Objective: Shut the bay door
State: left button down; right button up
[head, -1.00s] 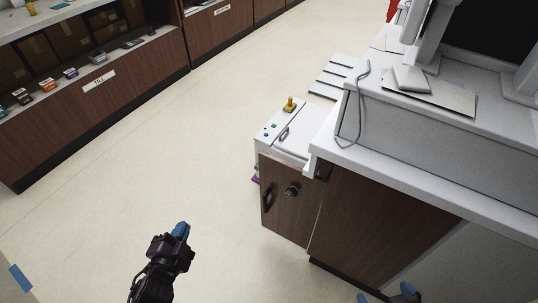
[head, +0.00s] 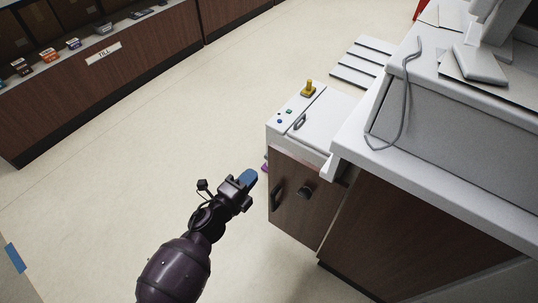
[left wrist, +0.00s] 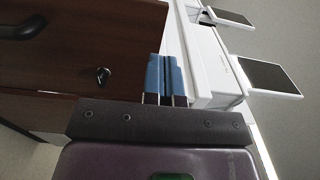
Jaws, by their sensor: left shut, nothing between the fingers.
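The bay door (head: 297,205) is a dark brown wooden panel on the front of a low white-topped unit, with a black bar handle (head: 277,197) and a round black knob (head: 305,192). How far it stands open is hard to tell. My left gripper (head: 249,178) has blue fingertips pressed together, empty, just left of the door in the head view. The left wrist view shows the blue fingers (left wrist: 166,75) beside the brown panel (left wrist: 70,55), with the knob (left wrist: 102,76) left of them. Contact is not clear. My right gripper is out of view.
The unit's white top (head: 290,105) carries a yellow knob (head: 308,88) and small buttons. A white counter (head: 440,180) with a grey cable stands close on the right. A long brown shelf counter (head: 90,90) runs at upper left. The floor between is clear.

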aim_at(274, 150)
pick_arm(q)
jog(key=x, duration=0.3)
jog(key=b+x, duration=0.1)
jog(key=x, duration=0.3)
jog(key=shift+w+d+f, duration=0.15)
jog(key=shift+f, duration=0.05)
jog(key=shift+w+d+r+b, duration=0.15)
jog(key=shift+w+d+b, duration=0.2)
jog(key=shift+w, duration=0.2)
